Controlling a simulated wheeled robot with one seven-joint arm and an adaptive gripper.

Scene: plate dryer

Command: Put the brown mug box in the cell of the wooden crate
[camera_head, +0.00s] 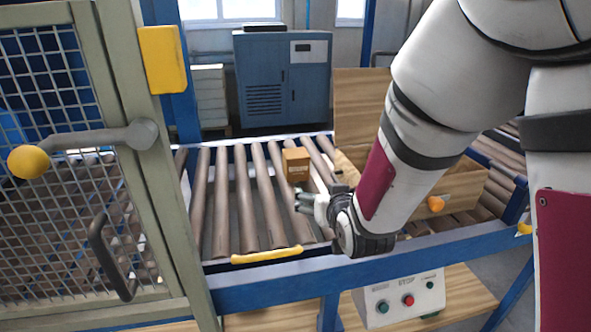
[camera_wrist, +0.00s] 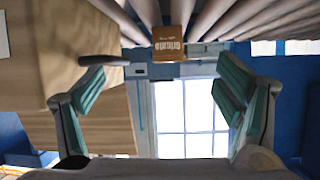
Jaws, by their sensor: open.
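The brown mug box (camera_head: 296,165) stands on the conveyor rollers in the head view. It also shows at the top middle of the wrist view (camera_wrist: 168,43), with pale lettering on its face. The wooden crate (camera_head: 466,192) sits to the right on the conveyor, partly hidden behind my arm, with a tall wooden panel (camera_head: 360,95) at its back. Its cells cannot be made out. My gripper (camera_head: 308,205) is near the box, on its front side in the head view. In the wrist view, the green-padded fingers (camera_wrist: 160,85) are wide apart with nothing between them.
A mesh gate with a yellow knob (camera_head: 28,162) stands at the left. A yellow bar (camera_head: 267,255) lies along the conveyor's front edge. A control box with buttons (camera_head: 400,298) is below. A blue cabinet (camera_head: 282,80) stands behind. Rollers left of the box are clear.

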